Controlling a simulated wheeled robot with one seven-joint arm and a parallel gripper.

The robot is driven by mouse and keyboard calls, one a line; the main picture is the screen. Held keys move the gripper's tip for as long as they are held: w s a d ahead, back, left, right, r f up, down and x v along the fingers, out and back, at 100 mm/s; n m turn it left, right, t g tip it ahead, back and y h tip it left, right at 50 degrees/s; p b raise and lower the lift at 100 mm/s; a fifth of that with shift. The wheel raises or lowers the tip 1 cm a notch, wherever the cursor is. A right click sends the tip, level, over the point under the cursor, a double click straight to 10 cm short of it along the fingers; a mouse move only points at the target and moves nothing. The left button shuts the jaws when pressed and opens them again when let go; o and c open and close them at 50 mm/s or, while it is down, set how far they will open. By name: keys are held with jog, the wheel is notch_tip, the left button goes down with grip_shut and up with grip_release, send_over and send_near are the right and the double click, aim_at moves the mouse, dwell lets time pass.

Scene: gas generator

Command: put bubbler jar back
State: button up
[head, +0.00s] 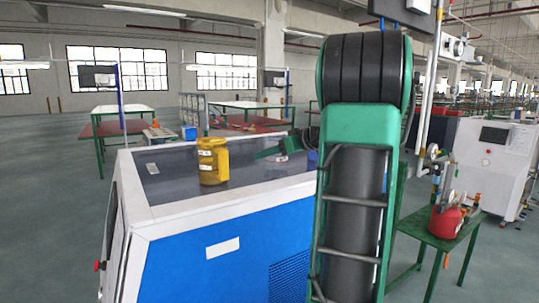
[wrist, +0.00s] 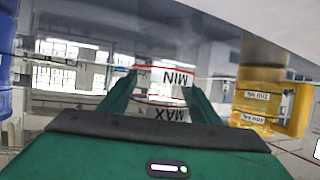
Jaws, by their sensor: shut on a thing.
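My gripper (wrist: 161,92) has its two green fingers on either side of a clear bubbler jar (wrist: 165,77) in the wrist view. It is shut on the jar. The jar has red lines and MIN and MAX marks, which appear upside down. In the head view, part of my gripper (head: 278,150) shows low over the machine's dark top, left of my arm. I cannot make out the jar there; my arm hides part of that area.
The blue and white machine (head: 222,247) stands in front. A yellow container (head: 212,163) sits on its top, left of my gripper; it shows at right in the wrist view (wrist: 261,97). A blue container (wrist: 5,80) is at the wrist view's left edge. A green side table (head: 440,222) stands right.

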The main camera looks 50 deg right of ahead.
jog(key=o, duration=1.3)
jog(key=shift+f, duration=0.1)
jog(key=shift+s+r, duration=0.3)
jog(key=v, duration=1.1)
jog(key=shift+s, duration=0.2)
